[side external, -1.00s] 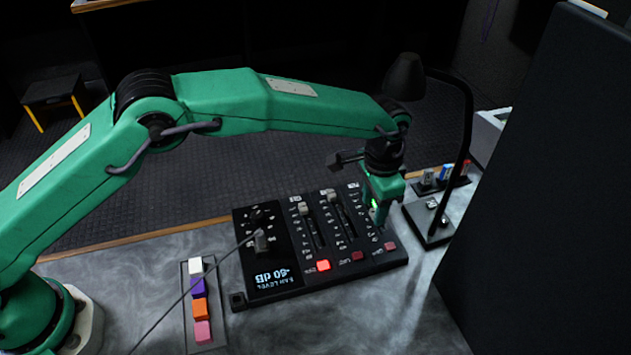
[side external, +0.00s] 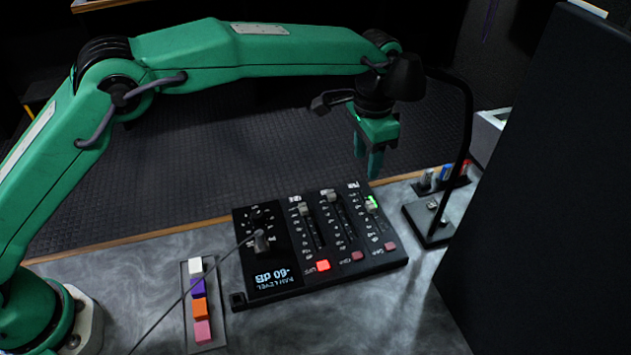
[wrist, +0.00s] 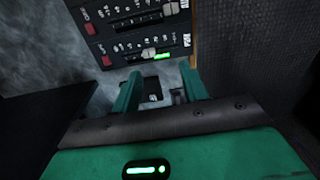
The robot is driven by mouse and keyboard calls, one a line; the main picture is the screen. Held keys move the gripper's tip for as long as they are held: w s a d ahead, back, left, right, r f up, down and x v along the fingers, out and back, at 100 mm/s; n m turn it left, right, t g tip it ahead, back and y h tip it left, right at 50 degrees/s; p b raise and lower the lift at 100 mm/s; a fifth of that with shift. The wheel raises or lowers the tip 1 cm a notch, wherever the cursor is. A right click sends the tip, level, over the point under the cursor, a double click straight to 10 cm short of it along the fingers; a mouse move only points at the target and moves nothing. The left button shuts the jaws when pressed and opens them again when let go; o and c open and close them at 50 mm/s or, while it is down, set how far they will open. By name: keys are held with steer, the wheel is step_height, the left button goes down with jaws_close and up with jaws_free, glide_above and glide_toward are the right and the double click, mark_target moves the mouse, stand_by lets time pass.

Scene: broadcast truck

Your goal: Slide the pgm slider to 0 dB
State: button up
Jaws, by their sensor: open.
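The black mixer panel (side external: 318,270) lies on the grey desk with three sliders. The right slider's pale knob (side external: 371,206) sits near the far end of its slot, beside a lit green label (side external: 371,200). In the wrist view that knob (wrist: 149,53) and green label (wrist: 163,56) show just beyond my fingers. The slider labels and scale marks are too small to read surely.
The left knob (side external: 304,209) and middle knob (side external: 331,196) stand nearby. A red button (side external: 323,266) is lit. A lamp (side external: 436,218) and dark screen (side external: 540,190) stand right. A tray of coloured blocks (side external: 200,310) lies left, with a cable crossing above.

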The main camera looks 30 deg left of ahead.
steer(key=s+a+r+n+t, duration=0.1)
steer(key=s+a+r, duration=0.1)
steer(key=a+r, duration=0.4)
steer(key=s+a+r+n, duration=0.2)
steer(key=a+r, duration=0.5)
steer(key=a, duration=0.3)
steer(key=shift+s+a+t+h, duration=0.15)
steer(key=shift+s+t+h, duration=0.15)
steer(key=shift+s+t, duration=0.1)
steer(key=s+a+r+n+t, duration=0.2)
steer(key=s+a+r+n, duration=0.1)
steer(key=s+a, duration=0.95)
steer(key=s+a+f+n, duration=0.1)
steer(key=s+a+f, duration=0.1)
steer(key=s, duration=0.4)
steer(key=s+a+f+n+t, duration=0.1)
steer(key=s+a+f, duration=0.1)
steer(key=s, duration=0.3)
steer(key=shift+s+a+f+n+t+y, duration=0.3)
steer(key=shift+s+a+f+y, duration=0.1)
steer(key=shift+a, duration=0.4)
steer(key=shift+w, duration=0.15)
